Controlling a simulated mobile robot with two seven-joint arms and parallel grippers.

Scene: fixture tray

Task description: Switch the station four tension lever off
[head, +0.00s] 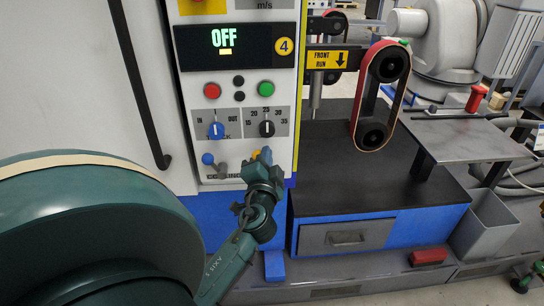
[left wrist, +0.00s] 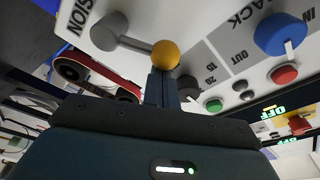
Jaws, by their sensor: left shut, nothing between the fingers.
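The station four panel (head: 240,105) faces me, with a round yellow 4 badge (head: 284,46) and a green OFF display (head: 224,38). In the left wrist view a grey lever (left wrist: 138,43) runs from a round grey hub (left wrist: 108,32) to a yellow ball (left wrist: 165,53), beside lettering ending in NSION. My right gripper is not in view.
A blue ball handle (head: 207,158) sits left of my gripper. Above are a blue IN/OUT knob (head: 216,130), a black speed dial (head: 267,128), and red (head: 212,91) and green (head: 265,89) buttons. A belt grinder (head: 380,97) stands to the right.

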